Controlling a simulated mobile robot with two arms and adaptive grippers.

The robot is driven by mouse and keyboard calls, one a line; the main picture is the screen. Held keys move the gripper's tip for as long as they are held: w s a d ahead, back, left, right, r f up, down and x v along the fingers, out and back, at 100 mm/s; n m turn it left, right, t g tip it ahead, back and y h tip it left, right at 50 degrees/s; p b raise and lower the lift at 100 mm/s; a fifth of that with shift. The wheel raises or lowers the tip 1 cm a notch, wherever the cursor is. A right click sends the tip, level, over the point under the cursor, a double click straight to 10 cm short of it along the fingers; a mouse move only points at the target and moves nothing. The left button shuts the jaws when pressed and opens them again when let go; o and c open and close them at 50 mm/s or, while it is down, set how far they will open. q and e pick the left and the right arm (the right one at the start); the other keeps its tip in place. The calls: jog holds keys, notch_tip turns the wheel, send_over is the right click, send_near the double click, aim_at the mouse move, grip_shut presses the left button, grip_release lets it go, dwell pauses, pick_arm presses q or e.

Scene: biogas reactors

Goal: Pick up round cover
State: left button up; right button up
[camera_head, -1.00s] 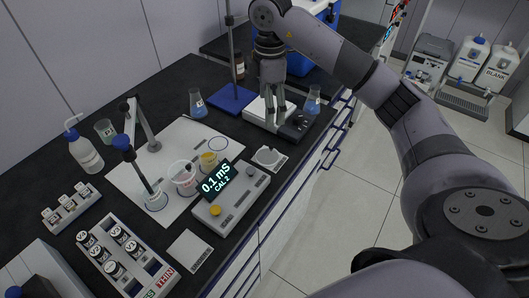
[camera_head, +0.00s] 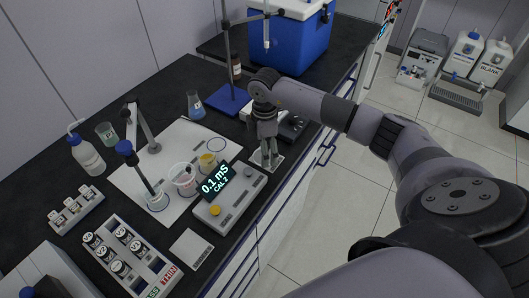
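The round cover (camera_head: 257,158) is a small pale disc on a white card (camera_head: 277,165) with printed marks, near the front edge of the black bench. It is mostly hidden behind my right gripper (camera_head: 267,160). That gripper points down right over the cover, its fingertips at or just above it. A narrow gap seems to show between the fingers, but whether they touch the cover is hidden. My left gripper is out of view.
The meter (camera_head: 232,203) reading 0.1 mS stands close to the left of the gripper. A blue-based stand (camera_head: 229,98) and a blue box (camera_head: 290,40) are behind.

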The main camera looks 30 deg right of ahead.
jog(key=shift+f, duration=0.85)
jog(key=shift+c, duration=0.2)
jog(key=c, duration=1.2)
